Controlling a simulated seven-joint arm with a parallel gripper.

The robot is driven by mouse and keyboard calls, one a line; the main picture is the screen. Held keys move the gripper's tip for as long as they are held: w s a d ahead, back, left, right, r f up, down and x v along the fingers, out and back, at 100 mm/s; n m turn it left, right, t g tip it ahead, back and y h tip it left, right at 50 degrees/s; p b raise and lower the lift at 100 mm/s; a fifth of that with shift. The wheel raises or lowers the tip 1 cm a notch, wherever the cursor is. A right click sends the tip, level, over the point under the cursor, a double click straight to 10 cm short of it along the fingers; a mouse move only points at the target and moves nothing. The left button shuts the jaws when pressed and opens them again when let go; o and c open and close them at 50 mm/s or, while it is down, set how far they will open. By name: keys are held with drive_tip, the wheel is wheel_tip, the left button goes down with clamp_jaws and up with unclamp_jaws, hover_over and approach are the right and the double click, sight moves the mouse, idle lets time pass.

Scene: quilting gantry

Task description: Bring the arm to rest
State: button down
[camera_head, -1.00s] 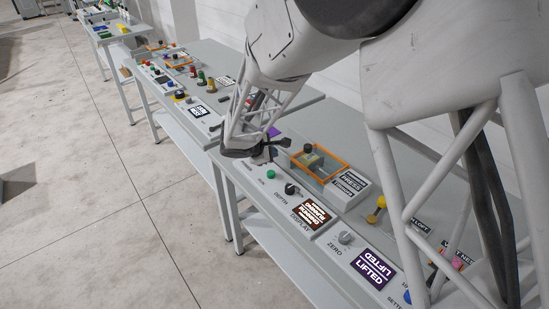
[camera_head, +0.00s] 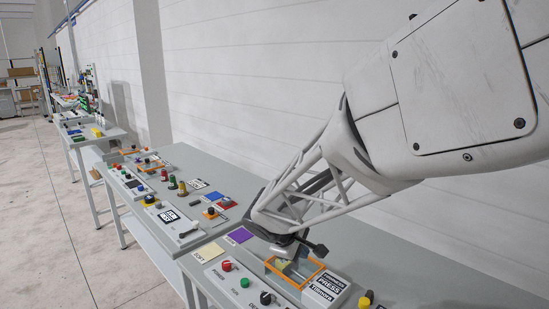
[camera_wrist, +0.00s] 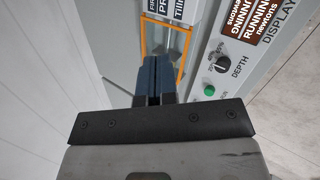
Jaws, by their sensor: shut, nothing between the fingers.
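My arm reaches in from the right in the head view, its lattice wrist link slanting down to the left over the near bench. My gripper (camera_head: 296,249) hangs above the orange-framed press (camera_head: 302,283), partly hidden by the wrist. In the wrist view my gripper (camera_wrist: 153,82) shows its two dark fingers together with nothing between them. The orange frame (camera_wrist: 143,37) lies beyond the fingertips there, apart from them as far as I can tell.
The panel carries a red knob (camera_head: 226,265), a black depth knob (camera_head: 265,298) and a white press label block (camera_head: 326,288). Further benches (camera_head: 176,227) recede left; a white wall stands behind.

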drive_tip(key=s+d+r+m+y, duration=0.2)
drive_tip(key=s+d+m, duration=0.2)
drive_tip(key=s, duration=0.5)
drive_tip(key=s+d+r+m+g+y, duration=0.1)
drive_tip(key=s+d+r+m, duration=0.2)
drive_tip(key=s, duration=0.6)
drive_tip(key=s+d+r+m+y, duration=0.2)
drive_tip(key=s+d+r+m, duration=0.1)
drive_tip(key=s, duration=0.7)
drive_tip(key=shift+d+m+y, duration=0.3)
drive_tip(key=shift+d+m, duration=0.55)
drive_tip(key=shift+m, duration=0.05)
idle(1.7)
